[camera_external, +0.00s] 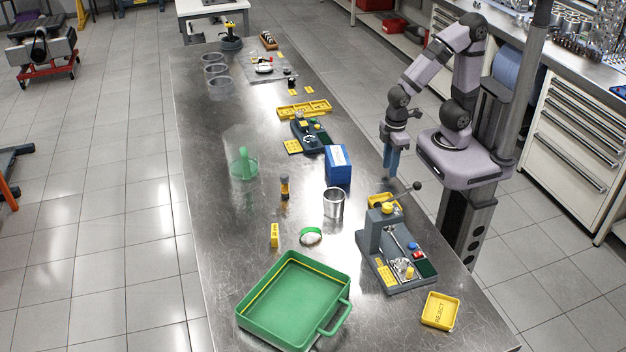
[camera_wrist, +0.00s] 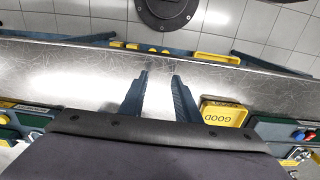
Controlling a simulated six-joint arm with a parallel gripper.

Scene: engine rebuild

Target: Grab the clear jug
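The clear jug (camera_external: 234,143) stands upright on the left side of the metal bench in the external view, with something green in its lower part. It does not show in the wrist view. My gripper (camera_external: 391,172) points down by the bench's right edge, well to the right of the jug and apart from it. In the wrist view my gripper (camera_wrist: 160,76) has its two blue-grey fingers spread, with nothing between them.
A blue box (camera_external: 338,166) and a metal cup (camera_external: 334,203) stand between my gripper and the jug's side. A press-like station (camera_external: 376,238) and a green tray (camera_external: 290,290) are nearer the front. A yellow GOOD tray (camera_wrist: 224,112) is near my fingers.

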